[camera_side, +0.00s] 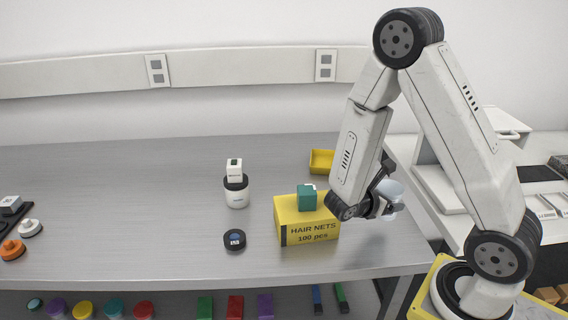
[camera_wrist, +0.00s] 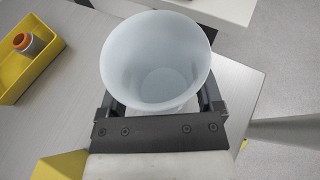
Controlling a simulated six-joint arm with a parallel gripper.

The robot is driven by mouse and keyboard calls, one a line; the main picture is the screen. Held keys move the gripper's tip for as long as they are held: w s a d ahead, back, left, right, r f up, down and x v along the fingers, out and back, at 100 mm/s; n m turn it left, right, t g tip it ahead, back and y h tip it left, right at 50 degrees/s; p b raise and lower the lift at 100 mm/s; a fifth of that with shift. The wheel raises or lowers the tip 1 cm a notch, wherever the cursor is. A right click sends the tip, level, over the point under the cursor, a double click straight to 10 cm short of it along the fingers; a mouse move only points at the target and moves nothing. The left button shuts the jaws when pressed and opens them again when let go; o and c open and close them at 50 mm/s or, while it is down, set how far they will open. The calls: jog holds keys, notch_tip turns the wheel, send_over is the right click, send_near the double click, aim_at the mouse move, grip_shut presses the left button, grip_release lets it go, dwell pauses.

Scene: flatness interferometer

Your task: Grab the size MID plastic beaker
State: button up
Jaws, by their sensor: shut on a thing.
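A pale bluish-white plastic beaker (camera_wrist: 157,62) sits between the fingers of my gripper (camera_wrist: 163,102) in the wrist view. Its mouth faces the camera and it looks empty. No size mark shows on it. In the side view my gripper (camera_side: 383,207) is at the right end of the bench, just right of the yellow hair nets box, shut on the beaker (camera_side: 391,194). The arm link and fingers hide part of the beaker there. I cannot tell whether its base touches the bench.
The yellow HAIR NETS box (camera_side: 306,230) with a green block (camera_side: 307,197) on top stands close left of my gripper. A yellow tray (camera_side: 322,161) is behind. A white jar (camera_side: 237,196) and a dark puck (camera_side: 234,240) stand further left. The bench's right edge is near.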

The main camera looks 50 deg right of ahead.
aim_at(398, 183)
jog(key=shift+r, duration=2.45)
jog(key=shift+r, duration=0.1)
